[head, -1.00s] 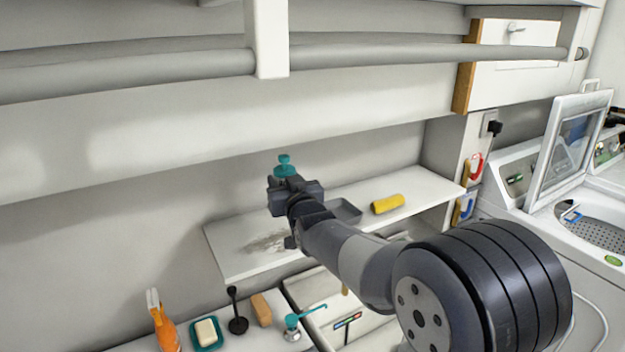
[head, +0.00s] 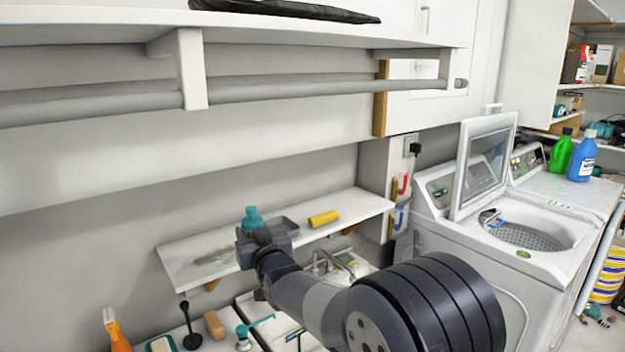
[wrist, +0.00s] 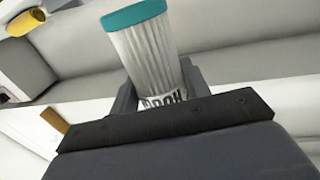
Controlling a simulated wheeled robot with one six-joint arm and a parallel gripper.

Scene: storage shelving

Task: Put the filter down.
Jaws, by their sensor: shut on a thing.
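The filter is a white pleated cylinder with a teal end cap. In the wrist view the filter (wrist: 150,55) stands out from between my gripper's fingers (wrist: 160,90), with dark lettering near its lower end. In the head view only the teal part of the filter (head: 252,218) shows above my gripper (head: 252,236). My gripper is shut on the filter, in front of or over the white wall shelf (head: 350,212). The height of the gripper above the shelf cannot be told. The filter's lower end is hidden by the gripper.
A yellow roll (head: 324,218) lies on the shelf's right part; a dark tray (head: 290,226) sits partly behind my gripper. A grey stain marks the left part. Below are a sink, a dark plunger-like tool (head: 191,338) and an orange bottle (head: 117,332). An open-lidded washer (head: 520,235) stands right.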

